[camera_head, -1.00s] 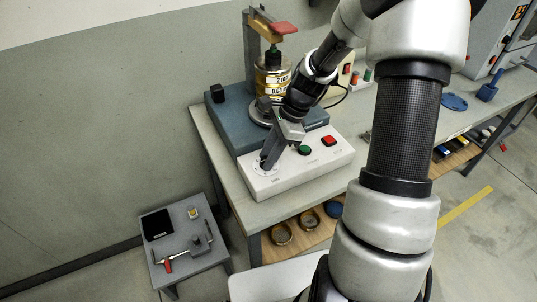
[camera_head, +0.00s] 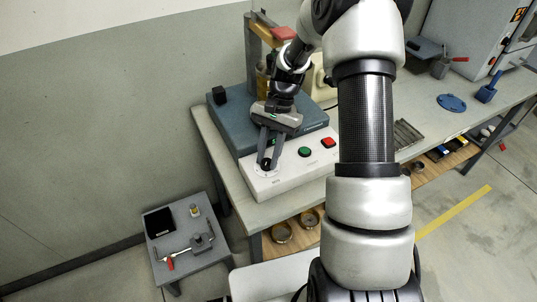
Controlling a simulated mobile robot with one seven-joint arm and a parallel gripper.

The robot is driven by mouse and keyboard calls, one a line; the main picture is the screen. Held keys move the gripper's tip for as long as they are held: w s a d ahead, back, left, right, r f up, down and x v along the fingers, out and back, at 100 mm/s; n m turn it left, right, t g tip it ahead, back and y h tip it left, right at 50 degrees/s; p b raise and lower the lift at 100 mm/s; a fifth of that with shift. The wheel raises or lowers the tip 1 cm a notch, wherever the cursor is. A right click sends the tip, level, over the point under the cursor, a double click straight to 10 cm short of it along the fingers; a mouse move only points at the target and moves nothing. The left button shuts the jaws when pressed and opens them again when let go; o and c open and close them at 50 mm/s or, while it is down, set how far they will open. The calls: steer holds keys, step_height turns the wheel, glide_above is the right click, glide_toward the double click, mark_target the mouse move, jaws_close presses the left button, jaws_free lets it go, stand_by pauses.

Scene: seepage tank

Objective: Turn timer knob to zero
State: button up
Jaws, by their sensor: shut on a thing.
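The timer knob (camera_head: 265,163) is a small dark knob with a dial around it at the left end of the white control box (camera_head: 290,182). My gripper (camera_head: 268,160) points down at the box, its two fingers on either side of the knob and shut on it. The fingers hide part of the knob, and the dial marks are too small to read. A green button (camera_head: 305,152) and a red button (camera_head: 328,142) sit to the right on the same box.
The blue-grey machine base (camera_head: 232,120) with a black block (camera_head: 219,95) stands behind the box. A small grey side table (camera_head: 175,231) with tools is at lower left. Round tins (camera_head: 282,233) lie on the shelf below. A blue disc (camera_head: 452,102) lies at right.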

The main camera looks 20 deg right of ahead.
steer(key=shift+w+n+h, duration=0.1)
steer(key=shift+n+h, duration=0.3)
steer(key=shift+n, duration=0.7)
steer(key=o, duration=1)
steer(key=shift+o, duration=0.2)
